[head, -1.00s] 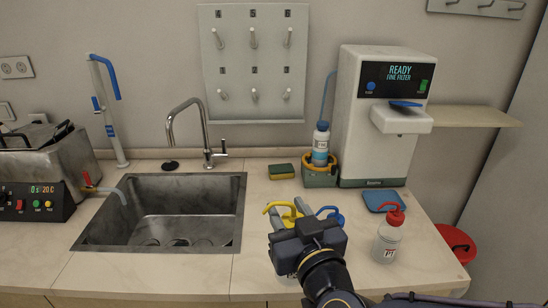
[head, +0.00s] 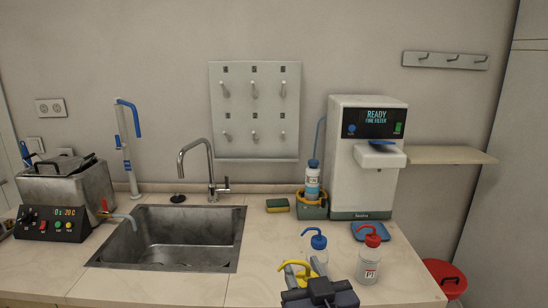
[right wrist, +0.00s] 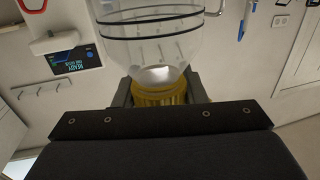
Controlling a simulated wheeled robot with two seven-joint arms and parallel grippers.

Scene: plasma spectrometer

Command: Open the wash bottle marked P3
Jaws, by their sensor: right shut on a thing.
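My right gripper (head: 298,268) is at the front of the counter, its black body low in the head view. It is shut on the yellow cap (head: 293,281) of a clear bottle. The right wrist view is upside down and shows the yellow cap (right wrist: 160,94) between the two fingers, with the clear bottle body (right wrist: 152,38) joined to it. The gripper hides most of this bottle in the head view. No P3 mark is readable. I cannot tell whether the bottle is lifted. My left gripper is not in view.
A blue-capped bottle (head: 319,258) stands right behind the gripper. A red-capped bottle (head: 369,264) marked P1 stands to its right. A blue pad (head: 371,231) lies behind them. The sink (head: 180,240) is to the left, the white filter machine (head: 345,175) behind.

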